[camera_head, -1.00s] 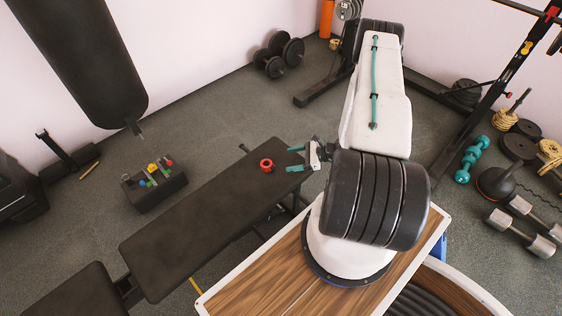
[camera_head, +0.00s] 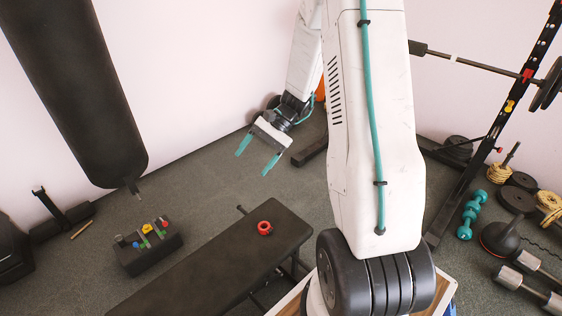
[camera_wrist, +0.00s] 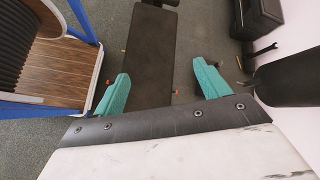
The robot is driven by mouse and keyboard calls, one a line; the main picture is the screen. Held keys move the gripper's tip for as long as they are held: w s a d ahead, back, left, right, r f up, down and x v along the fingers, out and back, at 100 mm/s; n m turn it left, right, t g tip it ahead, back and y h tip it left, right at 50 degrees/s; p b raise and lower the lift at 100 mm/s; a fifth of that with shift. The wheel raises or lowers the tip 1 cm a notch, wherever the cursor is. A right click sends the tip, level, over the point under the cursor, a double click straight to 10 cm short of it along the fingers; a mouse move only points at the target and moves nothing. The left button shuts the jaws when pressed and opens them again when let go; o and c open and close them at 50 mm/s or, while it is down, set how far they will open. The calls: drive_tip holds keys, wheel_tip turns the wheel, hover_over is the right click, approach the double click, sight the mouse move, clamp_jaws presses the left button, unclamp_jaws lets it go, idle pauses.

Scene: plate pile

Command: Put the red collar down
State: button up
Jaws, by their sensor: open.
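The red collar (camera_head: 265,228) lies on the black bench (camera_head: 215,265), near its far end, with its ring opening showing. My gripper (camera_head: 256,161) is open and empty, raised well above and behind the bench, apart from the collar. In the wrist view my gripper's two teal fingers (camera_wrist: 160,92) are spread wide with the bench pad (camera_wrist: 150,45) seen between them. A small red spot at a fingertip's edge there is too small to identify.
A dark box (camera_head: 150,252) with coloured pieces stands on the floor left of the bench. A punching bag (camera_head: 80,90) hangs at the left. A rack (camera_head: 490,140), teal dumbbell (camera_head: 472,215) and weights stand at the right. Floor behind the bench is clear.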

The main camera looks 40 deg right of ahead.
drive_tip(key=s+a+r+n+g+h, duration=0.1)
drive_tip(key=s+a+r+n+h, duration=0.15)
drive_tip(key=s+a+r, duration=0.35)
drive_tip(key=s+a+r+n+g+h, duration=0.15)
drive_tip(key=s+a+r+n, duration=0.25)
drive_tip(key=r, duration=0.4)
drive_tip(key=s+a+r+n+t+h, duration=0.1)
drive_tip(key=s+r+n+h, duration=0.2)
drive_tip(key=s, duration=0.4)
drive_tip(key=s+a+r+n+t+h, duration=0.1)
drive_tip(key=s+r+n+t+h, duration=0.1)
drive_tip(key=s, duration=0.5)
drive_tip(key=shift+r+n+h, duration=0.45)
drive_tip(key=shift+n+h, duration=0.05)
drive_tip(key=shift+n, duration=0.05)
drive_tip(key=shift+s+a, duration=0.1)
